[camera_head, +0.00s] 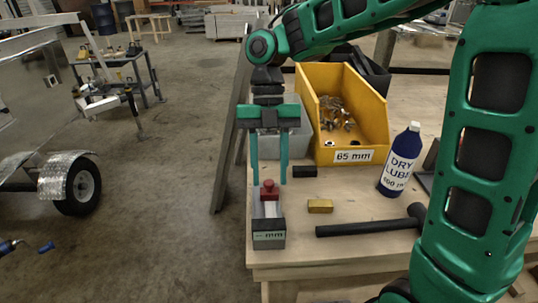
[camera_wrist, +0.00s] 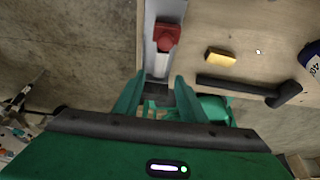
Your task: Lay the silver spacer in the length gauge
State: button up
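The length gauge (camera_head: 269,240) is a grey channel with an "mm" label on its front end, near the table's left front edge. A red knobbed block (camera_head: 268,190) sits in it, also seen in the wrist view (camera_wrist: 166,37). A pale silver piece (camera_head: 270,209) lies in the channel in front of the red block, and shows in the wrist view (camera_wrist: 162,66). It looks like the silver spacer, but I cannot tell it surely from the gauge. My gripper (camera_head: 270,183) is open and empty, pointing down over the gauge, its fingers apart on either side.
A gold block (camera_head: 320,206) and a black block (camera_head: 304,171) lie right of the gauge. A grey bin is behind my gripper.

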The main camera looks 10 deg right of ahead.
jog(key=shift+v, duration=1.85)
jog(key=s+d+f+n+t, duration=0.1)
jog(key=s+d+f+n, duration=0.1)
jog(key=s+d+n, duration=0.4)
jog(key=s+d+f+n+t, duration=0.2)
jog(key=s+d+n, duration=0.4)
jog(key=d+n, duration=0.6)
jog(key=s+d+f+n+t, duration=0.1)
jog(key=s+d+f+n, duration=0.2)
jog(key=s+d+n, duration=0.3)
jog(key=shift+s+d+n+t+h, duration=0.15)
jog(key=shift+d+n, duration=0.55)
jog(key=shift+n, duration=0.6)
jog(key=shift+s+d+n+t+h, duration=0.15)
jog(key=shift+d+n, duration=0.55)
jog(key=shift+n, duration=0.6)
jog(key=shift+s+d+n, duration=0.1)
jog(key=shift+d+n, duration=0.55)
jog(key=shift+n, duration=0.65)
